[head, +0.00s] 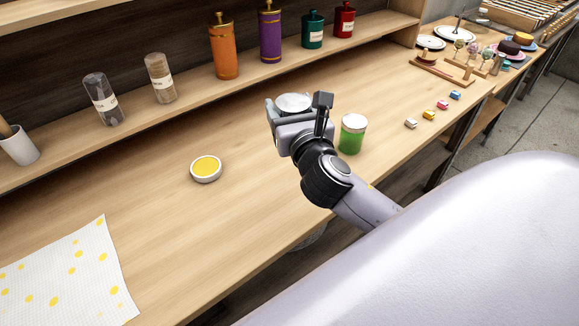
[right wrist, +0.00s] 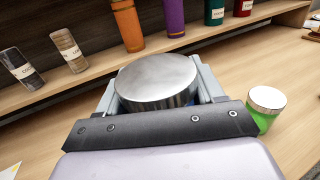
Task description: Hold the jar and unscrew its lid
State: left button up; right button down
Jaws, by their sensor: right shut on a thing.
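My right gripper (head: 290,112) is above the wooden table and shut on a jar with a round silver lid (head: 294,102). In the right wrist view the silver lid (right wrist: 157,80) sits between the two fingers, with a sliver of blue below its rim at the right. The jar's body is mostly hidden behind the gripper, so I cannot tell its contents or whether the lid is loose. A green jar with a pale lid (head: 352,134) stands upright just right of the gripper, apart from it; it also shows in the right wrist view (right wrist: 265,107). My left gripper is not in view.
A round dish with a yellow top (head: 206,168) lies left of the gripper. A yellow-spotted cloth (head: 72,272) is at front left. Labelled jars (head: 103,100), an orange bottle (head: 223,50) and a purple bottle (head: 270,35) stand on the back shelf. Small coloured blocks (head: 429,115) lie at right.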

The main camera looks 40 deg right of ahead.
notch_tip(320, 180, down, 13)
jog(key=b, duration=0.4)
jog(key=shift+f, duration=0.3)
jog(key=shift+f, duration=0.15)
jog(key=shift+c, duration=0.7)
grip_release()
